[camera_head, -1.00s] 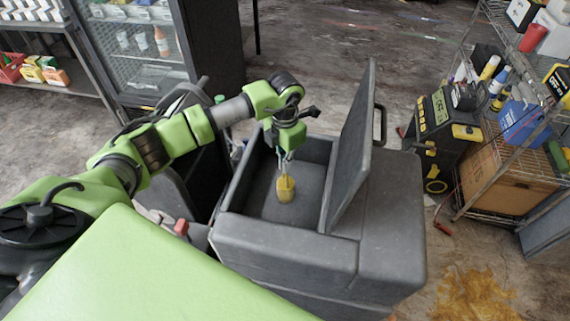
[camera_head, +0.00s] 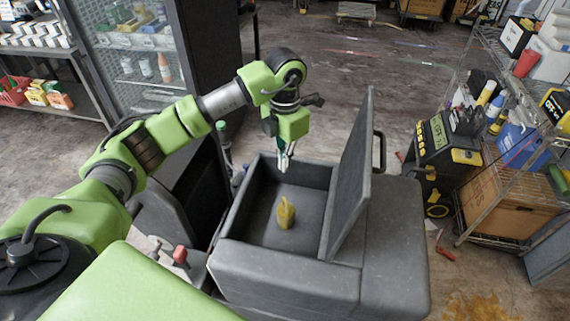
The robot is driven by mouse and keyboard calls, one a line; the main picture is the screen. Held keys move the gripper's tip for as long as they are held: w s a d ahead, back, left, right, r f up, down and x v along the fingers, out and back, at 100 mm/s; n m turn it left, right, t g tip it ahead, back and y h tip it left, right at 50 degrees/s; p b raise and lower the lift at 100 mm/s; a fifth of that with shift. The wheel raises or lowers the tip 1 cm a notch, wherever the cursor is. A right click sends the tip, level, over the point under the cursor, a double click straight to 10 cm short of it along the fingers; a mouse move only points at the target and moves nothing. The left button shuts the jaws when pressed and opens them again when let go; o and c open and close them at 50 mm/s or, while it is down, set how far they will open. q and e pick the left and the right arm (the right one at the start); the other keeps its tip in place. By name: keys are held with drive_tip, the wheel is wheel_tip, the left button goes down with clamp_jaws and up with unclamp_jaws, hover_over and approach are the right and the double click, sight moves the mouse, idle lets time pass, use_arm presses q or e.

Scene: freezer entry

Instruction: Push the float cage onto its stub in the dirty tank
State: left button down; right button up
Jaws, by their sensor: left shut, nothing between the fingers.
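The yellow float cage (camera_head: 285,213) stands inside the open dark grey tank (camera_head: 262,205), near the middle of its floor. Whether it is seated on a stub is hidden. My left gripper (camera_head: 286,166) is shut and empty. It points down above the tank, apart from the cage and higher than it. My right gripper is not in view.
The tank's raised lid (camera_head: 349,180) stands to the right of the opening. A wire shelf (camera_head: 510,150) with bottles and boxes is at the right. A glass-door cooler (camera_head: 135,55) stands at the back left. Open floor lies behind the tank.

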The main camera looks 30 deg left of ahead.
use_arm(q)
drive_tip(key=m, duration=0.9)
hover_over(284, 201)
drive_tip(key=f, duration=0.7)
drive_tip(key=shift+w, duration=0.2)
drive_tip(key=shift+d+f+b, duration=0.1)
drive_tip(key=shift+f+b, duration=1.15)
drive_tip(key=shift+f, duration=1.9)
drive_tip(key=shift+f+b, duration=0.35)
drive_tip(key=shift+b, duration=0.05)
drive_tip(key=shift+s+f, duration=0.25)
